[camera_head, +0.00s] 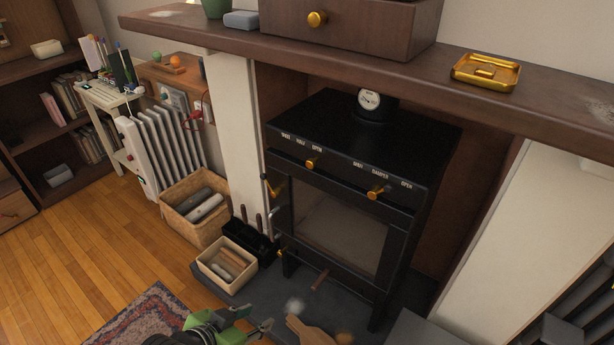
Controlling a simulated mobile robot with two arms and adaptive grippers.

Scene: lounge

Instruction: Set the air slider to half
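The black stove (340,190) stands in the fireplace recess, with two brass slider knobs on its front upper edge. The left knob (311,163) sits below white lettering, under or near the right-hand word, which looks like OPEN. The right knob (377,192) sits below lettering that looks like DAMPER, between its end words. The small lettering is hard to read, and I see no clear AIR label. My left gripper (254,319), green and grey, is at the bottom edge, low in front of the stove and well away from the knobs. Its fingers look apart and empty. My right gripper is not in view.
The wooden mantel (390,58) overhangs the stove top and carries a brass tray (486,72). A log basket (197,206), a kindling box (227,264) and a black tool holder (249,240) stand left of the stove. A tan object (308,331) lies near my gripper.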

